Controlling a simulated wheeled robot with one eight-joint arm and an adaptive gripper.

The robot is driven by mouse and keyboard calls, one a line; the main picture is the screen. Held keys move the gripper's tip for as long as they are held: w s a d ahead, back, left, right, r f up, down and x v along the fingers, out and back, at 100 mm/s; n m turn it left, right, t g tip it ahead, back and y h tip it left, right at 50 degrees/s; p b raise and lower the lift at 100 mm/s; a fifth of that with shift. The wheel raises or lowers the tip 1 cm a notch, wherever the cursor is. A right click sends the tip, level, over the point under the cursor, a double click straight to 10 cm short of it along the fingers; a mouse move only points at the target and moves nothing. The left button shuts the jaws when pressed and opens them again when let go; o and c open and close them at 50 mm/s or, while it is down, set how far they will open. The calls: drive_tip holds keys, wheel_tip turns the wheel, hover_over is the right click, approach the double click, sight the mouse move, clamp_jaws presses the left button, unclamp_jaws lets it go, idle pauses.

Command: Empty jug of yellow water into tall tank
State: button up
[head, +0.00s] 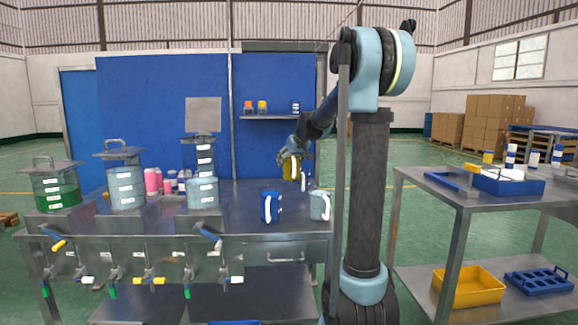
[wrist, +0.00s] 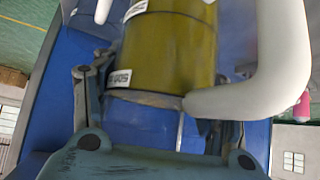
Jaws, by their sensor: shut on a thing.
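My gripper (head: 284,156) is shut on the jug of yellow water (head: 291,169) and holds it above the back right part of the steel bench. In the wrist view the jug (wrist: 170,50) fills the middle, with yellow liquid, white labels and a thick white handle at right; the fingers (wrist: 150,112) are on either side of it. A grey square panel (head: 203,114) shows above the tall tank.
A green-filled tank (head: 57,192) and a lidded clear tank (head: 126,188) stand at left. Pink bottles (head: 153,181) are between tanks. A blue jug (head: 270,207) and a pale jug (head: 319,206) stand at the bench's front right. A wall shelf (head: 268,118) holds small containers.

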drive_tip(key=shift+r, duration=2.3)
drive_tip(key=shift+s, duration=0.1)
drive_tip(key=s, duration=3.2)
